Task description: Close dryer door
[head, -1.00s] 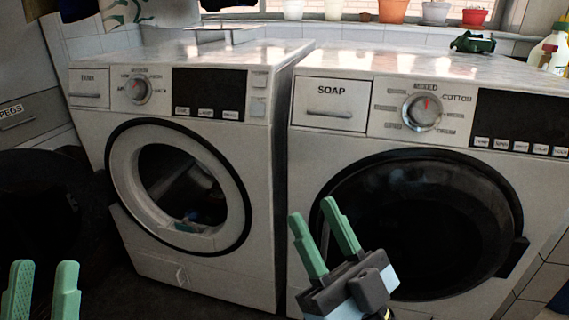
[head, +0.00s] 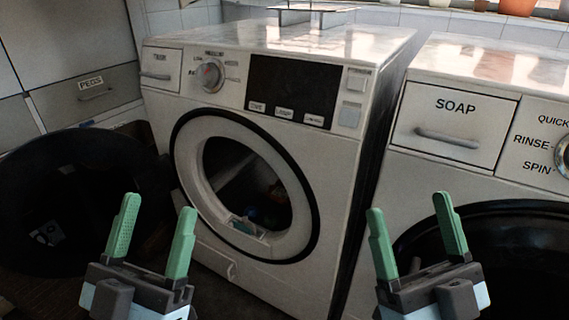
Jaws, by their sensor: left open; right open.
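The white dryer (head: 360,125) is the left machine. Its round opening is uncovered, with a pale ring around it and some items inside that are too dark to make out. Its large dark round door (head: 70,190) hangs open to the left of the opening. My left gripper (head: 154,212) is open and empty, in front of the gap between the door's right side and the opening. My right gripper (head: 410,210) is open and empty, in front of the second machine's left side. Neither gripper visibly touches the door.
A second white machine (head: 492,90) with a SOAP drawer stands close on the right; its dark round door appears shut. A grey cabinet with a PEGS drawer (head: 90,92) is behind the dryer door at the left. Pots stand on the sill at the back right.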

